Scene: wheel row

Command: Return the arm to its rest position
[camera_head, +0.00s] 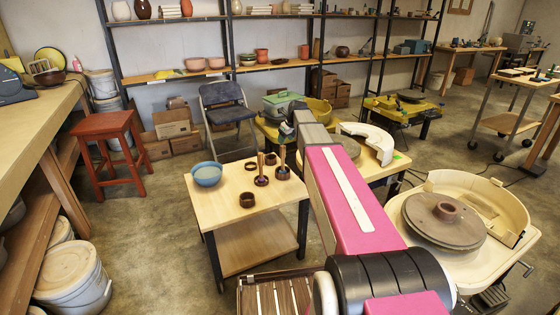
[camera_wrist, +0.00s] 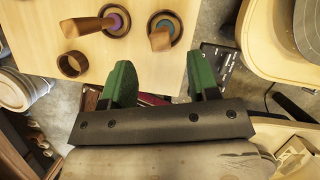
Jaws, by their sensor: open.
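My pink arm (camera_head: 340,200) reaches forward from the bottom of the head view, beside a small wooden table (camera_head: 222,212). My gripper (camera_wrist: 161,76) shows in the wrist view, with two green-padded fingers wide apart. Nothing is between them. The fingers overlap the edge of the tabletop (camera_wrist: 40,30) in the picture; their height above it is hard to tell. In the head view the gripper is hidden behind the arm.
On the table are a blue bowl (camera_head: 207,174), an empty dark cup (camera_head: 247,199) and two dark round holders (camera_head: 261,180) (camera_head: 282,173) with wooden handles sticking up. A pottery wheel (camera_head: 444,220) stands right of my arm. A red stool (camera_head: 108,150) stands left.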

